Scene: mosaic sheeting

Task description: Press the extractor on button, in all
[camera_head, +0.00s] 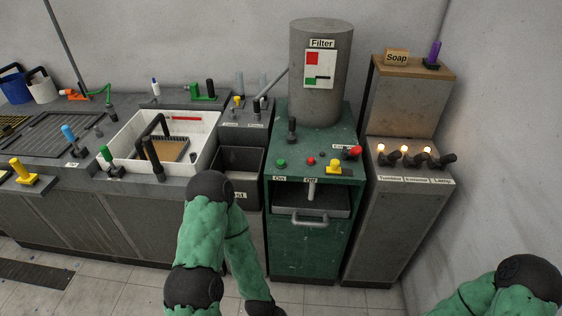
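The green cabinet (258,230) stands in the middle of the view, with a grey drum labelled Filter (322,95) on it. On its sloped top are a green button (281,163) above an "On" label and a red button (311,161) near an "Off" label. A small label near the red lever (352,152) is partly hidden, so I cannot read it whole. A yellow handle (333,167) sits beside the buttons. My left arm shows in front, left of the cabinet, bent with its elbow up; its gripper is not visible. My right arm shows at the bottom right corner; its gripper is out of view.
A white basin (202,124) with a brown board stands left of the cabinet. At right, a grey stand (405,215) carries several lit lamps and black levers, with a Soap box (410,100) behind. A grey drawer (330,203) with a handle sits below the buttons.

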